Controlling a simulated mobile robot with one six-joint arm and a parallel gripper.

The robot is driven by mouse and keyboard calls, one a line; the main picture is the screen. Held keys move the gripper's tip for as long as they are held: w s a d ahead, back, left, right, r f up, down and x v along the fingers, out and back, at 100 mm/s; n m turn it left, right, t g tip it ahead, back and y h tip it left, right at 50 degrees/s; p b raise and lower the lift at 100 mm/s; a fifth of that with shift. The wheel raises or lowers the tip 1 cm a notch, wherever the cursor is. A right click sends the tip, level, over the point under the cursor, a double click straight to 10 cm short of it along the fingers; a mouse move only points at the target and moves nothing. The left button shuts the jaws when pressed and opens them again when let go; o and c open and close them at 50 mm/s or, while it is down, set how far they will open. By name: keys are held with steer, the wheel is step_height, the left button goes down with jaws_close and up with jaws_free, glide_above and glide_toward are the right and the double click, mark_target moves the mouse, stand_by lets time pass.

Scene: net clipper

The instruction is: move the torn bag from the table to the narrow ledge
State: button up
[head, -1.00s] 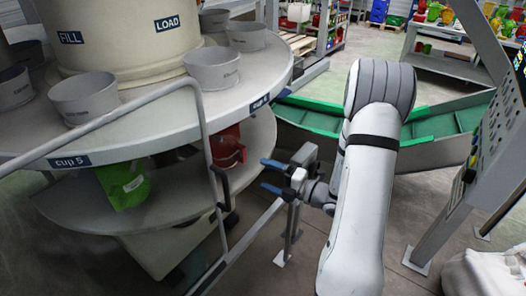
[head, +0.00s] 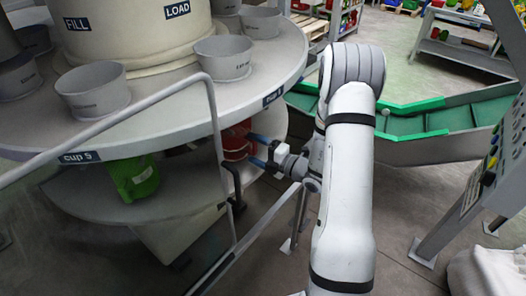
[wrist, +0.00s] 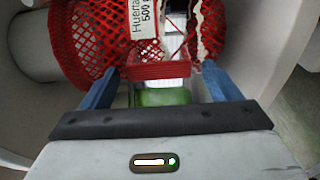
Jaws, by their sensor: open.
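The torn bag, a red net bag (head: 236,144), is on the lower round shelf of the table (head: 100,207), under the upper disc. In the wrist view the red net (wrist: 85,40) fills the top, with a white label and a ragged, pale-edged gap at right. My gripper (head: 252,150) is open, its blue fingers pointing left at the bag. In the wrist view the fingertips reach the bag's near edge, one on each side of a red band; whether they touch is unclear. I cannot tell which surface is the narrow ledge.
A green bag (head: 133,178) lies on the same shelf at left. Grey cups (head: 93,91) stand on the upper disc (head: 190,105) above. A metal rail (head: 216,140) stands in front of the shelf. A green-lined chute (head: 430,135) is behind my arm.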

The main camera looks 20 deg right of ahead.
steer(key=c, duration=1.2)
steer(key=shift+r+p, duration=0.2)
steer(key=shift+p, duration=0.1)
stand_by(0.4)
steer(key=shift+s, duration=0.1)
steer(key=shift+s+a+p+v, duration=0.25)
steer(key=shift+p+v, duration=0.25)
steer(key=shift+v, duration=3)
steer(key=shift+s+a+p+v, duration=0.2)
steer(key=shift+p+v, duration=0.25)
steer(key=shift+v, duration=3)
steer(key=shift+s+a+p+v, duration=0.25)
steer(key=shift+p+v, duration=0.25)
steer(key=shift+v, duration=3)
steer(key=shift+w, duration=0.1)
